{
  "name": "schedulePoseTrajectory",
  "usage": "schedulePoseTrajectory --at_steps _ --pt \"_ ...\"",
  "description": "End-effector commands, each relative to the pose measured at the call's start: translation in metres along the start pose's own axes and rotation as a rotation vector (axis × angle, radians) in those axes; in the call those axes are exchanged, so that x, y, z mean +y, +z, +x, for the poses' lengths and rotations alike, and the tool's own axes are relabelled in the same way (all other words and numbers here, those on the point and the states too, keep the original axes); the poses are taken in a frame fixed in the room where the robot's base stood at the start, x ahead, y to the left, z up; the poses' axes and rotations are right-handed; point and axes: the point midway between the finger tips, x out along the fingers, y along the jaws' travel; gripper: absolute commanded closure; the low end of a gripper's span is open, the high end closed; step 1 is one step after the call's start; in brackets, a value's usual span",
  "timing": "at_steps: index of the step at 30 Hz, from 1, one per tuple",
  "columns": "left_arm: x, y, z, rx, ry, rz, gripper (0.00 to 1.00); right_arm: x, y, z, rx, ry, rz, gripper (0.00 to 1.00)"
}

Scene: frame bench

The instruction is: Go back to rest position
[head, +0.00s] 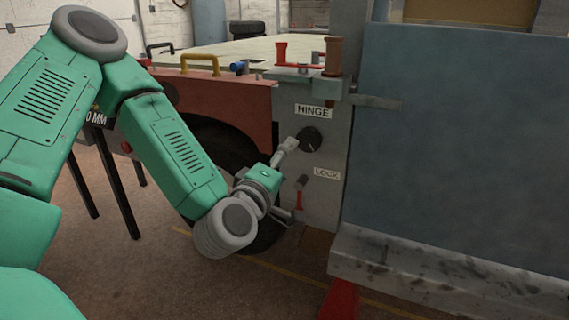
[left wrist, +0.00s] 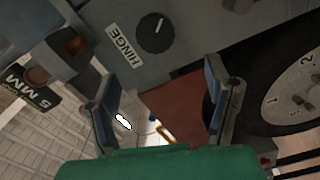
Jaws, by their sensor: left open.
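My left gripper (head: 291,180) is at the grey post (head: 324,190), beside the black HINGE knob (head: 309,139) and the LOCK label (head: 327,174). In the left wrist view its two fingers stand wide apart (left wrist: 160,92) with nothing between them. The HINGE knob (left wrist: 155,33) lies beyond the fingertips there, its white mark pointing up and slightly right. A small red-handled lever (head: 299,195) sits below the LOCK label, close to the lower finger; I cannot tell if they touch. My green left arm reaches in from the left. My right gripper does not show.
A large blue-grey panel (head: 460,140) above a worn ledge (head: 440,265) fills the right. A red-orange body (head: 228,98) with a dark wheel beneath stands behind my arm. A yellow handle (head: 200,60) and red clamp (head: 281,53) are on top. Open floor (head: 150,270) lies at lower left.

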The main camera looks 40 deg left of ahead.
Motion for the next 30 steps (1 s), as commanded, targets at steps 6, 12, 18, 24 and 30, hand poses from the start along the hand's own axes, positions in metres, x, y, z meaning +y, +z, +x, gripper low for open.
schedulePoseTrajectory --at_steps 6,12,18,24,30 --pt "0.0 0.0 0.0 0.0 0.0 0.0 0.29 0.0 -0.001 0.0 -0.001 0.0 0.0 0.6" --pt "-0.007 0.012 -0.002 -0.048 -0.03 0.046 0.29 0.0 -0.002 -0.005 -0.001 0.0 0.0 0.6" --pt "-0.074 0.081 -0.042 -0.398 -0.244 0.382 0.29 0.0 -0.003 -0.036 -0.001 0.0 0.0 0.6" --pt "-0.172 0.115 -0.15 -0.907 -0.524 0.828 0.29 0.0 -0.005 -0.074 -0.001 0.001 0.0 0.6" --pt "-0.223 0.089 -0.247 -1.303 -0.714 1.134 0.29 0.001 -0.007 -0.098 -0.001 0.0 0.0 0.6"
